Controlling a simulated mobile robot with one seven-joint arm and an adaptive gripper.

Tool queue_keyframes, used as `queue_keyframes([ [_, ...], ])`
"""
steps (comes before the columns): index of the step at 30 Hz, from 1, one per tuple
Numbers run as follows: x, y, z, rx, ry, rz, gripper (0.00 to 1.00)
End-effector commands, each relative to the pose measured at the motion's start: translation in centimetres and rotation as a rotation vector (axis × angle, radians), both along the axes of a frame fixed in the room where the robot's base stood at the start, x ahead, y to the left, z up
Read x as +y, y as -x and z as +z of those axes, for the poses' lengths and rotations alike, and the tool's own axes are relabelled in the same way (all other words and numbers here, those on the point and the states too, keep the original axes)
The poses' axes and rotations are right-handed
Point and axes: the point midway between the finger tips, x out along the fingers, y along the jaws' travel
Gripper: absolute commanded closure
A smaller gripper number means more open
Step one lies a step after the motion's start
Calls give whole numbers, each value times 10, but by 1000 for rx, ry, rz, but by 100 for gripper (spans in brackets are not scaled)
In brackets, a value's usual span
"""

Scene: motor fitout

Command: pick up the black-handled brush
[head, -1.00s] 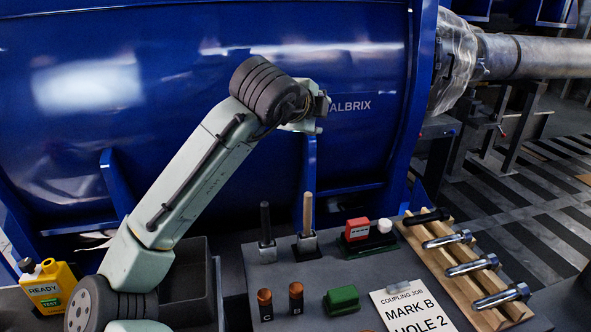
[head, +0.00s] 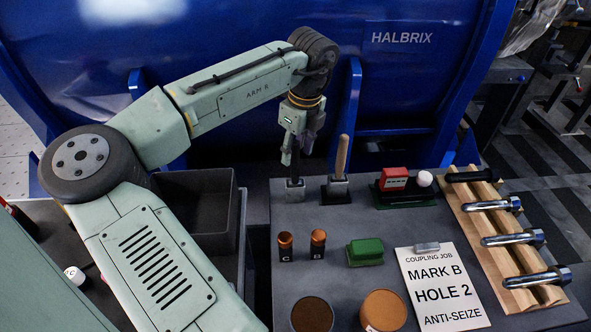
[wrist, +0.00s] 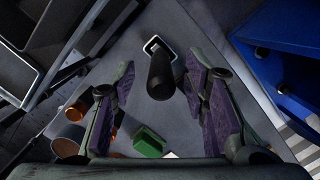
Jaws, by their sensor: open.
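The black-handled brush (head: 294,170) stands upright in a small metal-sided holder on the grey table, in the middle of the head view. In the wrist view its dark handle (wrist: 160,82) points up toward the camera, with the square metal rim around its foot. My gripper (head: 297,153) points down right above the brush in the head view. Its purple-padded fingers are open, one on each side of the handle in the wrist view, with gaps on both sides. In the head view the fingers partly cover the handle's top, so their exact height over it is hard to tell.
A wooden-handled brush (head: 342,157) stands close on the right. Beyond it are a red block (head: 394,179) and a wooden rack (head: 512,265) of bolts. Two copper-topped cylinders (head: 286,247) (head: 318,243) and a green block (head: 365,252) stand in front. A dark bin (head: 198,205) lies left.

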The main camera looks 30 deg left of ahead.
Motion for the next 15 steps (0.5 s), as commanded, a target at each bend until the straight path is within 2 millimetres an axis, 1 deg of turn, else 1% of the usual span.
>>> queue_keyframes([
  [6, 6, 0, -30, 2, -1, 1, 59],
  [10, 7, -1, -38, -1, -1, 2, 59],
  [15, 7, -1, -38, -1, -1, 2, 59],
])
